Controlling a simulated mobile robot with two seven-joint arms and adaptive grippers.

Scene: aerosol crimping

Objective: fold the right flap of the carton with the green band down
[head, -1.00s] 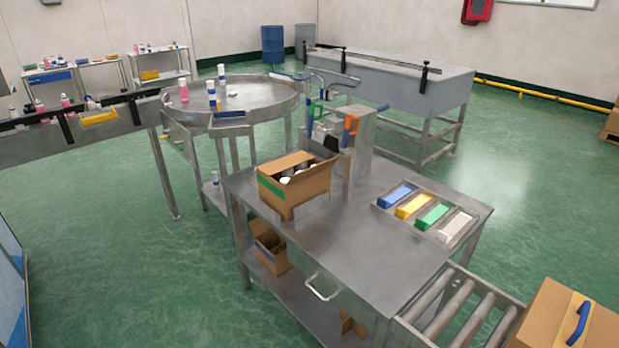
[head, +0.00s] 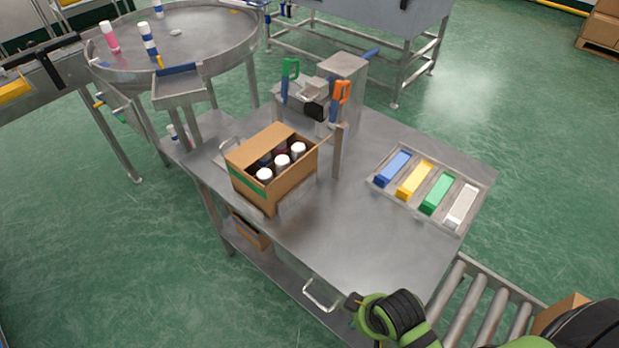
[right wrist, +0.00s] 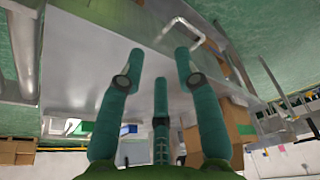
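The carton with the green band (head: 288,188) stands on the steel table in the head view, open at the top, with several white-capped bottles (head: 282,160) inside. The green band shows on its left face. A broad brown flap (head: 262,145) lies over its far left part. A thin edge, perhaps the right flap, sticks out at its right corner, too narrow to read clearly. My right gripper (head: 356,302) is at the table's front edge, well apart from the carton. Its teal fingers are spread and empty in the right wrist view (right wrist: 160,65). My left gripper is out of view.
A crimping machine (head: 343,72) with green and orange handles stands just behind the carton. A tray (head: 377,181) of coloured blocks lies to the right. A drawer handle (head: 320,295) is at the front, a roller conveyor (head: 487,315) at lower right. The table's front middle is clear.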

